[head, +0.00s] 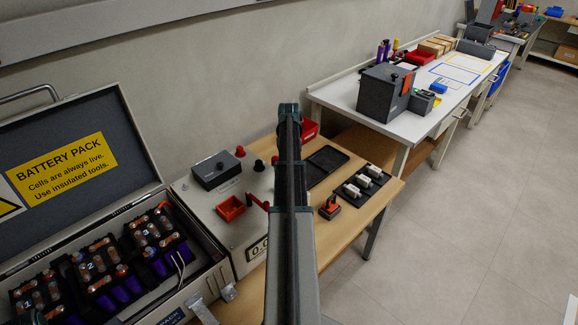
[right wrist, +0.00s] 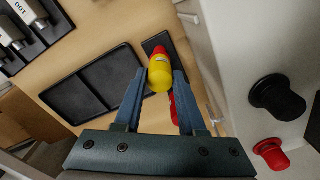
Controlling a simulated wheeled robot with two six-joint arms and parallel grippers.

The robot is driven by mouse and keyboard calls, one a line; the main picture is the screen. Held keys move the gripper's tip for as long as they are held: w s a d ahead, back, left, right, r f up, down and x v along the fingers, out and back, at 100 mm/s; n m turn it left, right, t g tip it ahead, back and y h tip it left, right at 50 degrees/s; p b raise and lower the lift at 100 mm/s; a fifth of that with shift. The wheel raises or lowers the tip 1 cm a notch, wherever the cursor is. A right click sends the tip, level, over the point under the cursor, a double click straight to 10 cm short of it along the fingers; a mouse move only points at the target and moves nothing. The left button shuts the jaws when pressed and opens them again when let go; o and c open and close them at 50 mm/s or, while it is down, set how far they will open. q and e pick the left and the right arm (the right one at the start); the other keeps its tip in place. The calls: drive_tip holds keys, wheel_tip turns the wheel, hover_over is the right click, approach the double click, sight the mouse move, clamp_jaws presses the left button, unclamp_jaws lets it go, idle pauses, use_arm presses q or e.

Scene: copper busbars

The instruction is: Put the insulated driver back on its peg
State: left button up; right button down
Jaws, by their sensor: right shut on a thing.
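The insulated driver (right wrist: 160,77), with a yellow end and red parts, is between the fingers of my right gripper (right wrist: 158,85) in the right wrist view. The gripper is shut on it, and the driver points roughly along the camera's line of sight. A small dark plate (right wrist: 152,42) lies on the wooden bench just beyond the driver. I cannot make out the peg, and cannot tell if the driver touches the plate. In the head view my right arm reaches up the middle to its gripper (head: 289,112) and hides the driver. My left gripper is not in view.
A black two-part tray (right wrist: 78,98) lies beside the gripper. White fuse-like blocks (head: 364,179) sit on a dark mat. A panel with a black knob (right wrist: 277,97) and a red knob (right wrist: 270,152) stands close on the right. The open battery case (head: 75,150) is at left.

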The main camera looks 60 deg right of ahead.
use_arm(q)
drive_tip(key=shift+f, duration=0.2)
use_arm(e)
drive_tip(key=shift+f, duration=0.2)
drive_tip(key=shift+c, duration=2)
unclamp_jaws()
use_arm(q)
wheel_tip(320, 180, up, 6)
drive_tip(key=p, duration=0.6)
use_arm(e)
wheel_tip(320, 180, up, 6)
